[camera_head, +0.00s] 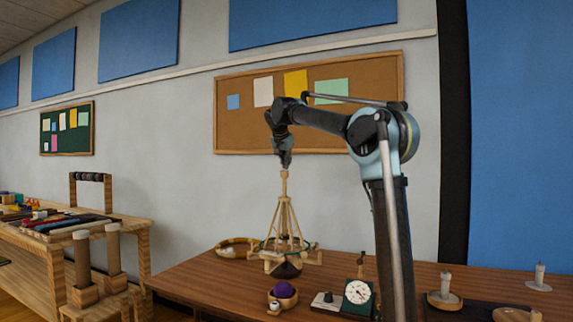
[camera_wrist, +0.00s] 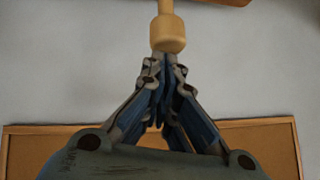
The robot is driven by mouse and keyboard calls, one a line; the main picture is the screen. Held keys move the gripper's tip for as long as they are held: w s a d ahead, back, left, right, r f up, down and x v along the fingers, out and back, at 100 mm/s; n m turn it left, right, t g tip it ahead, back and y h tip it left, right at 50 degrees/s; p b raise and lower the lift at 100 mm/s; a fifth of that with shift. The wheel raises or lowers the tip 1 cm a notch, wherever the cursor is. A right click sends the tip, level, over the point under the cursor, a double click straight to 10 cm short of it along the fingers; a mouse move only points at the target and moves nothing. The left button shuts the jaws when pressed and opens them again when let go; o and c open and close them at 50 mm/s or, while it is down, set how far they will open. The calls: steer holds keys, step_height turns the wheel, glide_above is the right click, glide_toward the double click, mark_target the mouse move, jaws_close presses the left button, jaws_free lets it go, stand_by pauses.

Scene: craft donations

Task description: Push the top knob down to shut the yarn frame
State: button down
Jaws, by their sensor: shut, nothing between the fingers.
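The yarn frame (camera_head: 279,222) is a light wooden, tent-shaped stand with slanting legs that meet at a top knob (camera_head: 284,174). It stands upright on the brown table. My gripper (camera_head: 286,163) is shut and points down, directly above the knob. In the wrist view the pale wooden knob (camera_wrist: 168,34) is right at the shut fingertips of my gripper (camera_wrist: 164,62). The tips look to be at or very near the knob; I cannot tell whether they touch. Nothing is held between the fingers.
A round tray (camera_head: 231,244) lies behind left. A wooden cart (camera_head: 142,238) is at the left.

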mark_target(286, 171)
step_height(286, 171, down, 4)
steer(key=shift+r, duration=0.1)
steer(key=shift+s+f, duration=0.15)
steer(key=shift+f, duration=0.1)
steer(key=shift+d, duration=0.1)
stand_by(0.3)
